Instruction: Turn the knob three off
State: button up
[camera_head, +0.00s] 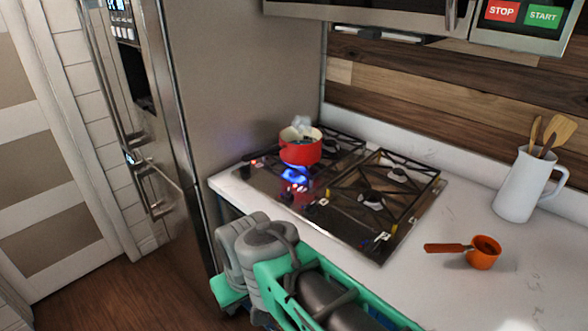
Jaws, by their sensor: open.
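The gas cooktop (335,222) is set in the white counter, with small knobs along its front edge. One knob (323,202) sits near the middle and another (382,237) near the right end. Small red glows show by the knobs near the pot. The knobs are too small to read their numbers or positions. A red pot (300,151) stands on the left grate, steaming, over a blue flame (294,176). The right burner (371,200) shows no flame. My grey and teal arm fills the bottom centre, in front of the counter. My gripper's fingers are not visible.
A steel fridge (160,120) stands left of the counter. An orange saucepan (484,252) and a white jug (523,185) with wooden utensils stand at the right. A microwave (400,14) hangs above. Bare counter (440,235) lies between cooktop and saucepan.

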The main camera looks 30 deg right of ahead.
aim_at(288, 197)
jog(key=u, duration=0.9)
jog(key=i, duration=0.7)
jog(key=z, duration=2.3)
